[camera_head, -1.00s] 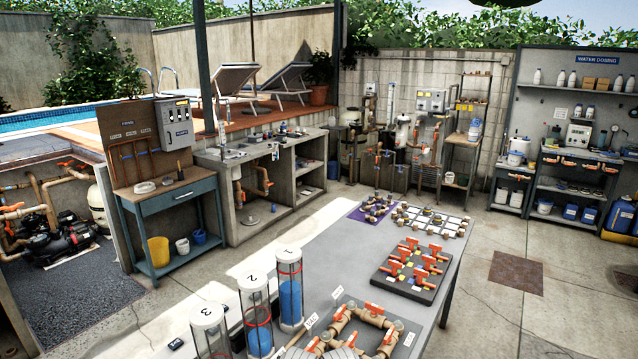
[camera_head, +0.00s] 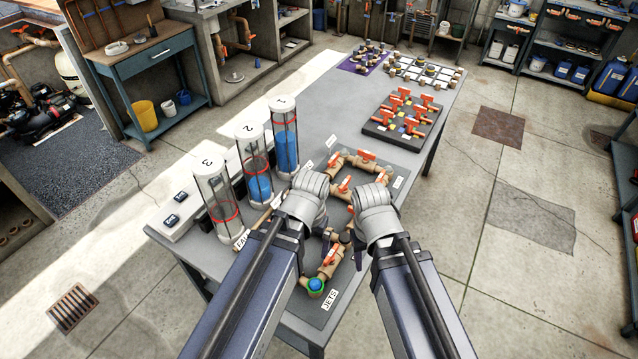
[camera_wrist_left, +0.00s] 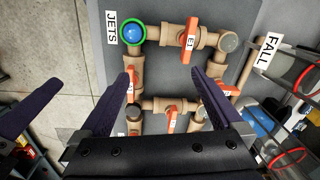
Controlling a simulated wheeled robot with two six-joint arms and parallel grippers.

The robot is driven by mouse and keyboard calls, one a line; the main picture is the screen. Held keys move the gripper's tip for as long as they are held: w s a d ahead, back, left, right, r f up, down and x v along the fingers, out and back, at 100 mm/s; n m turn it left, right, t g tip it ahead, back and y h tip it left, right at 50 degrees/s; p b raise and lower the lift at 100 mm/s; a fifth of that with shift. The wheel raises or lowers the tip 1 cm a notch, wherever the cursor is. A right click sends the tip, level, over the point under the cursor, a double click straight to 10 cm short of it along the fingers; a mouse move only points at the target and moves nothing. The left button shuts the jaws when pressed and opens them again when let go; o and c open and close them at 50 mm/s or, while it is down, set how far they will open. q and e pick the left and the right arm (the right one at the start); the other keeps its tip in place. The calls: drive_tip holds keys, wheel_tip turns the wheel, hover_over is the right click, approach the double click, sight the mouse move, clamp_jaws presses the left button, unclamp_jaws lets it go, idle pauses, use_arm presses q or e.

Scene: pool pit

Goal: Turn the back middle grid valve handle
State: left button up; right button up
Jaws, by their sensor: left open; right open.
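The grid valve board (camera_head: 376,132) is a dark block near the table's right edge in the head view. It carries several orange handles in rows. The back middle handle (camera_head: 403,92) seems to be the orange one in the far row. My left gripper (camera_wrist_left: 162,76) is open and empty in the left wrist view, above the tan pipe loop.
The pipe loop (camera_head: 372,160) with orange valves lies between my arms and the board. Clear tubes numbered 1 to 3 (camera_head: 285,140) stand left. A purple mat (camera_head: 358,64) and a white grid (camera_head: 425,73) of small fittings lie behind the board. Floor on the right is open.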

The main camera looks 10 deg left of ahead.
use_arm(q)
drive_tip(key=w+a+n, duration=0.1)
drive_tip(key=w+n, duration=0.4)
drive_tip(key=w, duration=0.3)
drive_tip(key=w+a+r+n+p, duration=0.1)
drive_tip(key=w+n, duration=0.4)
drive_tip(key=w, duration=0.3)
drive_tip(key=w+a+n, duration=0.2)
drive_tip(key=w+n, duration=0.3)
drive_tip(key=w, duration=0.3)
drive_tip(key=shift+w+r+h, duration=0.35)
drive_tip(key=shift+w+h, duration=0.05)
drive_tip(key=shift+w+n, duration=0.4)
drive_tip(key=shift+f, duration=0.2)
wheel_tip(320, 180, down, 8)
drive_tip(key=b, duration=0.7)
drive_tip(key=shift+r, duration=0.25)
